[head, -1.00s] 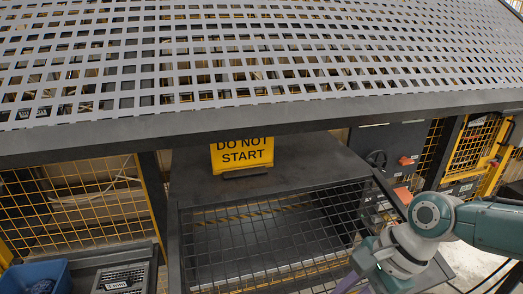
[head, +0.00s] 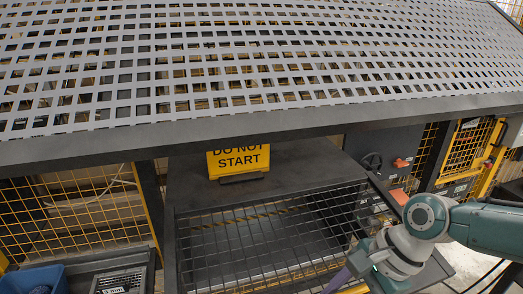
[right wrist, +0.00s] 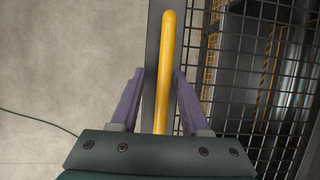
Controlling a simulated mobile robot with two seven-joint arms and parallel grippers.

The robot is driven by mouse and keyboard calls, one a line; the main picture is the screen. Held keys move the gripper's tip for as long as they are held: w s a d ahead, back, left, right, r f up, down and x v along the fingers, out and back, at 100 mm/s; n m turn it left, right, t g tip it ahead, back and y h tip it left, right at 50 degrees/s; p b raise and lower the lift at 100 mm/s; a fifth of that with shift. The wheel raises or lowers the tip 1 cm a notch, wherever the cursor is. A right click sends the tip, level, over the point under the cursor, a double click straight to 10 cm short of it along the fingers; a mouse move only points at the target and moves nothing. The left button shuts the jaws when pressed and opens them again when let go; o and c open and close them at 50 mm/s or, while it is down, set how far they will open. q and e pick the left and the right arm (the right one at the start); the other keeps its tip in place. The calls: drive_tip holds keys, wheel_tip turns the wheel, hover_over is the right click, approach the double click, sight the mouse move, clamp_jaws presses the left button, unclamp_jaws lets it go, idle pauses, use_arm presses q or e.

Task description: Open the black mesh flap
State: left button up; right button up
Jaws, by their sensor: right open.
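The black mesh flap (head: 265,225) fills the front of the dark cabinet at the lower middle of the head view. In the right wrist view the mesh (right wrist: 245,95) is on the right, beside a grey frame edge. A yellow bar handle (right wrist: 167,65) runs along that edge. My right gripper (right wrist: 160,76) is open, with its purple fingers on either side of the handle. I cannot tell whether either finger touches it. In the head view my right arm reaches the flap's lower right, with only part of a finger showing. My left gripper is out of view.
A yellow DO NOT START sign (head: 239,160) stands on the dark cabinet top behind the flap. A large perforated grey panel (head: 260,60) overhangs above. A blue bin (head: 35,279) is at the lower left. Red-knobbed controls (head: 400,163) are right of the cabinet.

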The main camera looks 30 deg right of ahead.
drive_tip(key=p+v, duration=0.2)
drive_tip(key=v, duration=0.8)
drive_tip(key=shift+p, duration=0.4)
drive_tip(key=shift+f, duration=0.1)
drive_tip(key=shift+c, duration=0.2)
